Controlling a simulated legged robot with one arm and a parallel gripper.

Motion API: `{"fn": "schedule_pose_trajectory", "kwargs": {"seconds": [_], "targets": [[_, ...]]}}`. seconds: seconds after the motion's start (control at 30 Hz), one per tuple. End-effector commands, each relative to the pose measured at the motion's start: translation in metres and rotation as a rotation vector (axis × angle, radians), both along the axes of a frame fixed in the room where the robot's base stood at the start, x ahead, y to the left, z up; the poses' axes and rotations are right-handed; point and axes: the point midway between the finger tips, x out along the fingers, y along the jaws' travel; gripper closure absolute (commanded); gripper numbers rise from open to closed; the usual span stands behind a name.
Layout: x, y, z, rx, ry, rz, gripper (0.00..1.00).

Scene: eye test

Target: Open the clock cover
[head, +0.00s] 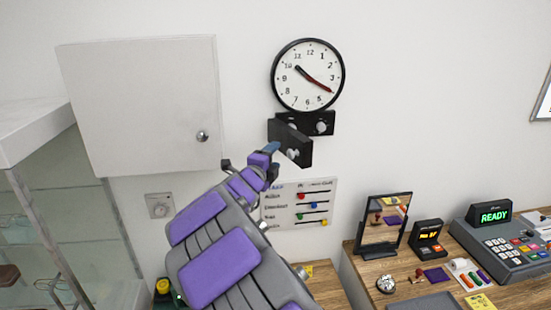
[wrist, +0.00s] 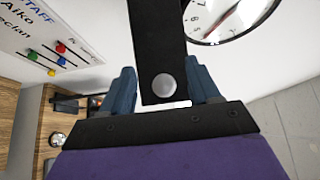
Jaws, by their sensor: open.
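The round clock (head: 308,75) with a white face and black rim hangs on the wall; part of it shows at the top right in the wrist view (wrist: 232,18). Below it is a small black box (head: 325,116) with light knobs. Its black cover (head: 302,145) stands angled out from the box, partly open, and bears a round silver knob (head: 293,153). My gripper (head: 272,149) is at the cover's left side. In the wrist view the open blue fingers (wrist: 163,88) lie on either side of the cover and knob, with gaps. I cannot tell whether either finger touches it.
A staff chart (head: 300,205) hangs below the box. A wooden counter (head: 400,285) at lower right holds a mirror (head: 383,222) and a register (head: 505,240).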

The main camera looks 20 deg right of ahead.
Motion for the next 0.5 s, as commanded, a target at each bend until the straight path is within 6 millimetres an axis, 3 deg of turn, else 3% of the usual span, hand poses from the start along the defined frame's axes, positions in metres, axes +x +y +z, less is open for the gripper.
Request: {"fn": "schedule_pose_trajectory", "kwargs": {"seconds": [0.3,0.5], "targets": [[-0.001,-0.02,-0.002,0.012,0.001,-0.005,0.67],[0.0,-0.011,-0.001,0.007,0.001,-0.003,0.87]]}}
